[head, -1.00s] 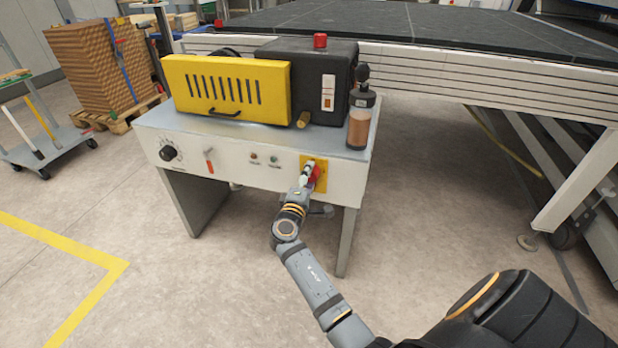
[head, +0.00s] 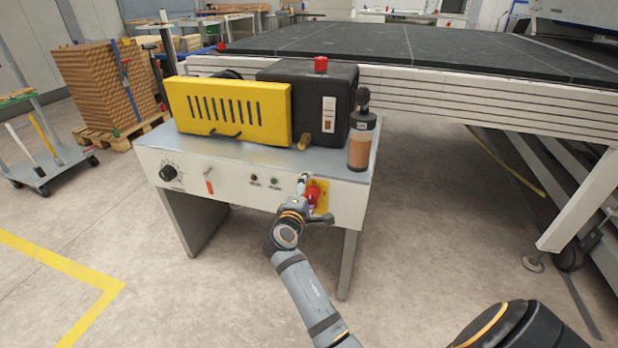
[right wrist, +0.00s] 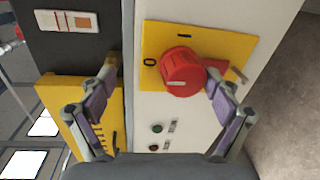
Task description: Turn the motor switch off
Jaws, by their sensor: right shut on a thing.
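The motor switch is a red round knob (right wrist: 182,72) on a yellow plate (right wrist: 155,38) on the white front panel of the machine. It also shows in the head view (head: 312,194), at the panel's right end. A "0" mark is readable left of the knob in the right wrist view. The knob's exact pointing direction is hard to tell. My left gripper is not in view.
A yellow vented cover (head: 228,108) and a black housing (head: 305,85) with a red button stand on the bench (head: 225,149). A brown-filled bottle (head: 361,143) stands above the switch. A black dial (head: 168,173) is at the panel's left. Floor in front is clear.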

